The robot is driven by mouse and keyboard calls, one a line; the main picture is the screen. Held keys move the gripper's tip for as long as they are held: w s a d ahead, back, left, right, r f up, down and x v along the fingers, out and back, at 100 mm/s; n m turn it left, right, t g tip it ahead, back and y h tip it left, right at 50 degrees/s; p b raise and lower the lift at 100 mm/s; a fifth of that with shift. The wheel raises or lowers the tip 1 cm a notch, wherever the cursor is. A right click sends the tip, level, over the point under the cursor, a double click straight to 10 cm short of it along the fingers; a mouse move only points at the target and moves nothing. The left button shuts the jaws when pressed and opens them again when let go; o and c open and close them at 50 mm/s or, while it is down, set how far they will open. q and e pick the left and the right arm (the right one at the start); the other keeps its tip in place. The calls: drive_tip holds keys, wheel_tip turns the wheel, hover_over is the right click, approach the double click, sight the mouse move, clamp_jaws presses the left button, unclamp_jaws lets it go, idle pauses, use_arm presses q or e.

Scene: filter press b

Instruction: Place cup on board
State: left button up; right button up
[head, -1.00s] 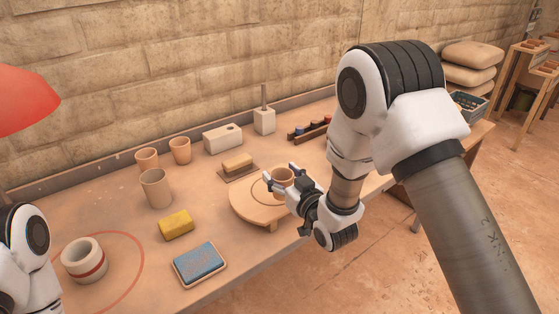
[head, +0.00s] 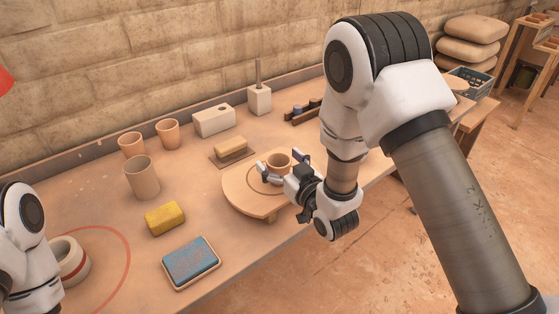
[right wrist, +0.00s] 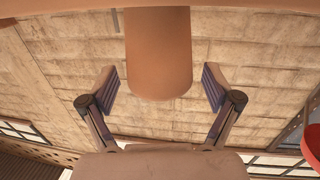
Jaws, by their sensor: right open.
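A small brown clay cup (head: 278,162) stands upright on the round wooden board (head: 236,190), inside the ring drawn on it. In the right wrist view the cup (right wrist: 158,60) hangs upside down in the picture, with the board (right wrist: 60,28) at the top edge. My right gripper (head: 283,169) is open at the cup, one finger on each side. The right wrist view shows a clear gap between each fingertip and the cup. My left arm shows at the left edge of the head view; its gripper is not in view.
Left of the board stand a taller cup (head: 142,177), two smaller cups (head: 168,133), a yellow sponge (head: 165,218) and a blue pad (head: 191,262). A brush-like block (head: 231,148) lies just behind the board. A banded ring pot (head: 70,262) is at the left.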

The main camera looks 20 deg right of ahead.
drive_tip(key=b+v, duration=0.1)
drive_tip(key=v, duration=0.4)
drive_tip(key=shift+s+d+f, duration=0.1)
drive_tip(key=shift+s+f, duration=0.05)
drive_tip(key=shift+s, duration=0.25)
drive_tip(key=r+p+v, duration=0.1)
drive_tip(key=p+v, duration=0.5)
drive_tip(key=p, duration=0.2)
drive_tip(key=s+d+f+g+h, duration=0.1)
drive_tip(key=s+f+g, duration=0.25)
drive_tip(key=f, duration=0.35)
drive_tip(key=s+f+m+g+h, duration=0.1)
drive_tip(key=s+f+g, duration=0.25)
drive_tip(key=f, duration=0.25)
drive_tip(key=s+d+f+g, duration=0.1)
drive_tip(key=s+f+g, duration=0.25)
drive_tip(key=f, duration=0.35)
drive_tip(key=s+f+m+g, duration=0.1)
drive_tip(key=s+f+g, duration=0.1)
drive_tip(key=s, duration=0.4)
drive_tip(key=s+d+f+g+h, duration=0.1)
drive_tip(key=s+f+g, duration=0.2)
drive_tip(key=s, duration=0.4)
drive_tip(key=shift+d+m+g+h, duration=0.3)
drive_tip(key=shift+m+g, duration=0.1)
drive_tip(key=shift+g, duration=0.35)
drive_tip(key=shift+s, duration=0.1)
